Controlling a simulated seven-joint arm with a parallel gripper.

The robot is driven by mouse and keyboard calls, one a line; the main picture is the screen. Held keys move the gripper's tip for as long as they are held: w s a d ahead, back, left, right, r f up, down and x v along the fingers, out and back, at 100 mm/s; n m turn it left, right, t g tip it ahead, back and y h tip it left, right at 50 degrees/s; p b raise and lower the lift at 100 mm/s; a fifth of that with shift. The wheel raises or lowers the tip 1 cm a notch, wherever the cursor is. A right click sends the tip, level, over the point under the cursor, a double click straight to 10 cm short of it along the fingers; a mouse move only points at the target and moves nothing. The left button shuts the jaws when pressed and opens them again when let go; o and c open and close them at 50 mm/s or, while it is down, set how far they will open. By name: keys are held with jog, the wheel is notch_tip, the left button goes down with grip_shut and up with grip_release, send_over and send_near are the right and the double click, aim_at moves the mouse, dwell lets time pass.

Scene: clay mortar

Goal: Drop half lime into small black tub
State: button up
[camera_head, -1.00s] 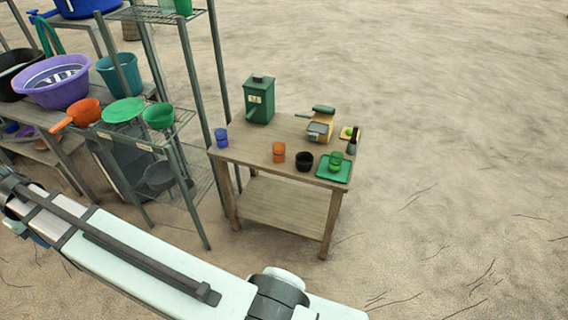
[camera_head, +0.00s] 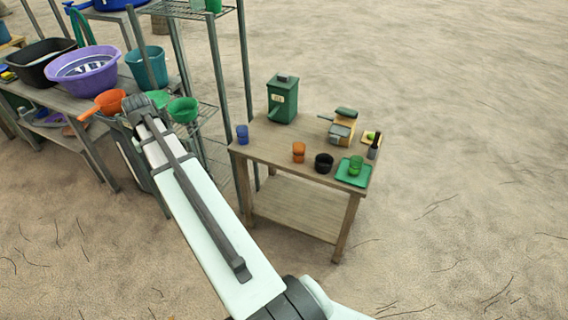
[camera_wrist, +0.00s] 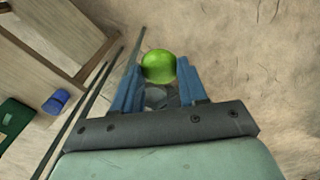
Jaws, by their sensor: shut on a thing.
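My gripper (camera_wrist: 158,84) has blue fingers and is shut on the half lime (camera_wrist: 158,66), a bright green rounded piece at the fingertips in the wrist view. The gripper and lime cannot be made out in the head view, where my arm reaches up toward the shelves at left. The small black tub (camera_head: 324,163) stands upright on the wooden table, between an orange cup (camera_head: 298,152) and a green tray (camera_head: 353,174). Its inside is too small to make out. The tub does not show in the wrist view.
The wooden table (camera_head: 262,147) also holds a blue cup (camera_head: 242,134), a green box (camera_head: 283,99), a yellowish device (camera_head: 341,132) and a green cup (camera_head: 355,165). Sandy ground at right is open.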

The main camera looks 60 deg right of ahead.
jog(key=s+d+m, duration=0.2)
jog(key=s+d, duration=0.5)
jog(key=d, duration=0.2)
jog(key=s+d+m, duration=0.2)
jog(key=s+d, duration=0.5)
jog(key=d, duration=0.3)
jog(key=s+d+f+m, duration=0.1)
jog(key=s+d+m, duration=0.3)
jog(key=s+d, duration=0.7)
jog(key=s+d+f+m, duration=0.2)
jog(key=s+d+m, duration=0.2)
jog(key=s+d, duration=0.7)
jog(key=s, duration=0.6)
notch_tip(320, 180, down, 6)
jog(key=shift+r, duration=0.15)
jog(key=o, duration=1.1)
